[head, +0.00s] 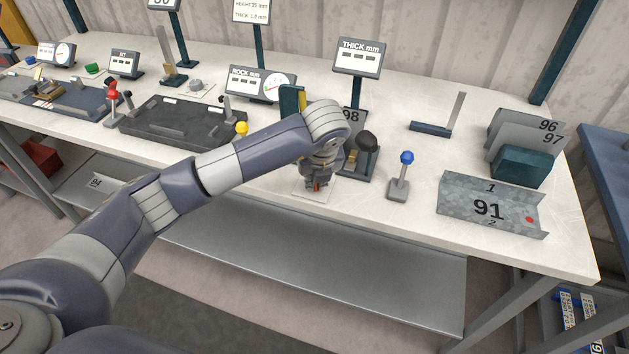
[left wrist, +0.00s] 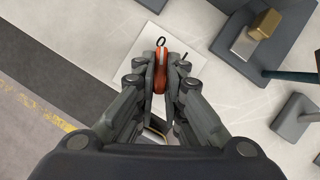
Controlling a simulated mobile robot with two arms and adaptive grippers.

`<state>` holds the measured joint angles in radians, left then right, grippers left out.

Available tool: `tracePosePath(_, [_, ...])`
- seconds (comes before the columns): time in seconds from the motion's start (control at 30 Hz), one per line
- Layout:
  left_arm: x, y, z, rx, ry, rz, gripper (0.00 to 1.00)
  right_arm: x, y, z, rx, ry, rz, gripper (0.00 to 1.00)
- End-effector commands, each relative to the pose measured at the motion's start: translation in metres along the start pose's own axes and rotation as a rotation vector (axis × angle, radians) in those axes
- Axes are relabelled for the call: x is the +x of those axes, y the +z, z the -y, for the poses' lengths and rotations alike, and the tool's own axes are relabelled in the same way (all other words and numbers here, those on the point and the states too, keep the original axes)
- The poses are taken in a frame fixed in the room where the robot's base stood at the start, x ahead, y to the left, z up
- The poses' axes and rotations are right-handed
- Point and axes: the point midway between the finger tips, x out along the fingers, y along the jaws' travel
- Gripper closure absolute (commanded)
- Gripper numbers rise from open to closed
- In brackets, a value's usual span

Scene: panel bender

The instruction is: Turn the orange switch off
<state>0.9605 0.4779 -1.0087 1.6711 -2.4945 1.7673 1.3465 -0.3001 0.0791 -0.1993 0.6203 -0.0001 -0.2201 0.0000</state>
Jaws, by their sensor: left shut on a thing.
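The orange switch (left wrist: 161,78) is between the fingers of my left gripper (left wrist: 161,88) in the left wrist view. It stands on a white plate (left wrist: 150,29) with small black marks beside it. In the head view my left gripper (head: 317,186) points down over that plate near the table's front edge, and only a small orange-red bit of the switch (head: 317,187) shows. The fingers are shut on the switch from both sides. The switch's setting cannot be read. My right gripper is in neither view.
A blue-knobbed lever (head: 406,158) stands close to the right of my gripper, and a dark-knobbed device (head: 367,142) just behind it. A yellow knob (head: 241,128) is to the left. A grey bent sheet marked 91 (head: 460,208) lies at the right.

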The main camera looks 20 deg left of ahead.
Motion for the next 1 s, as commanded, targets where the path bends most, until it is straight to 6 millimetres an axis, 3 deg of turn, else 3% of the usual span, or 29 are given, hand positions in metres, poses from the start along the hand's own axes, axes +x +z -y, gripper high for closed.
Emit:
tracePosePath(0.57, [-0.0013,0.0016,0.0007,-0.033,0.011,0.003,1.0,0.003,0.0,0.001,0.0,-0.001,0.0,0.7])
tracePosePath(0.6, [-0.0013,0.0017,0.0007,-0.033,0.01,0.003,0.83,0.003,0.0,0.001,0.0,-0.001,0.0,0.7])
tracePosePath(0.67, [-0.0012,0.0016,0.0006,-0.033,0.011,0.003,0.7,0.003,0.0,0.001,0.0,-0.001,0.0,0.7])
tracePosePath(1.0, [-0.0012,0.0006,0.0006,-0.03,0.011,0.001,0.7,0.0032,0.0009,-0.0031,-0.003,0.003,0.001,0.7])
